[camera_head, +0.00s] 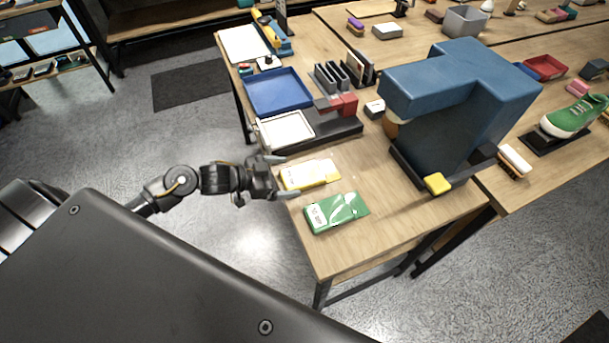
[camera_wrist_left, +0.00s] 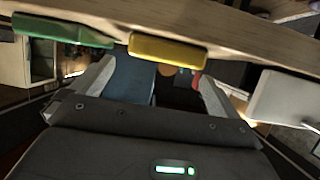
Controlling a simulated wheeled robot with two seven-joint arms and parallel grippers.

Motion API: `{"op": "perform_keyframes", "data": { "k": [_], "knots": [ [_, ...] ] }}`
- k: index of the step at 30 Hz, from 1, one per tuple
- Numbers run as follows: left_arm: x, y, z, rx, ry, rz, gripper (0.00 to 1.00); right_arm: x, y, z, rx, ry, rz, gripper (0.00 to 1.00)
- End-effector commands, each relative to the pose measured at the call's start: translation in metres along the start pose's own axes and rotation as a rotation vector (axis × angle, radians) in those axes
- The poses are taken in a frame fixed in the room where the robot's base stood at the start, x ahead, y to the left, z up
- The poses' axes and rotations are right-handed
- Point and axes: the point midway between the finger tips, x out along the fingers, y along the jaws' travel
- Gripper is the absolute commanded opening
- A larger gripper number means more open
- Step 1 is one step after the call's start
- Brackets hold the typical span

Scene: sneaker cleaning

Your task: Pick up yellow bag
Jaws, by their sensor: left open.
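The yellow bag (camera_head: 310,174), with a pale label, lies flat near the left edge of the wooden table. It shows in the left wrist view (camera_wrist_left: 168,50) end-on, ahead of the gap between my fingers. My left gripper (camera_head: 282,177) is open and empty at the table's edge, its fingers spread beside the bag's left end. I cannot tell whether a fingertip touches the bag. My right gripper is in neither view.
A green bag (camera_head: 338,212) lies just in front of the yellow one. A white tray (camera_head: 286,129) and a blue tray (camera_head: 278,92) lie behind. A large blue machine (camera_head: 455,95) stands to the right. Bare table (camera_head: 400,220) lies right of the green bag.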

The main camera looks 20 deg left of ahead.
Motion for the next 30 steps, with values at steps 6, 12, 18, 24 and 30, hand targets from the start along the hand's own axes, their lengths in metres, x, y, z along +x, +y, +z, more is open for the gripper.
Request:
{"op": "perform_keyframes", "data": {
  "k": [6, 12, 18, 24, 30],
  "knots": [
    [0.022, -0.002, -0.002, -0.005, 0.001, -0.001, 1.00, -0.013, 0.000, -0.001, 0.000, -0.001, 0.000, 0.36],
    [0.047, -0.002, 0.002, -0.002, 0.000, -0.001, 1.00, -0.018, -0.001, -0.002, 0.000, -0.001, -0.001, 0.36],
    [0.052, -0.002, 0.003, 0.000, 0.000, -0.001, 1.00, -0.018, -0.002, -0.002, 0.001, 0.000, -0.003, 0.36],
    [0.051, -0.002, 0.003, 0.000, 0.000, -0.001, 0.87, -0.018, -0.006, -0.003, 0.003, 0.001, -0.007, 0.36],
    [0.051, -0.002, 0.003, 0.000, -0.001, -0.001, 0.61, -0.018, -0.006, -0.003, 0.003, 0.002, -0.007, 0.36]
  ]
}}
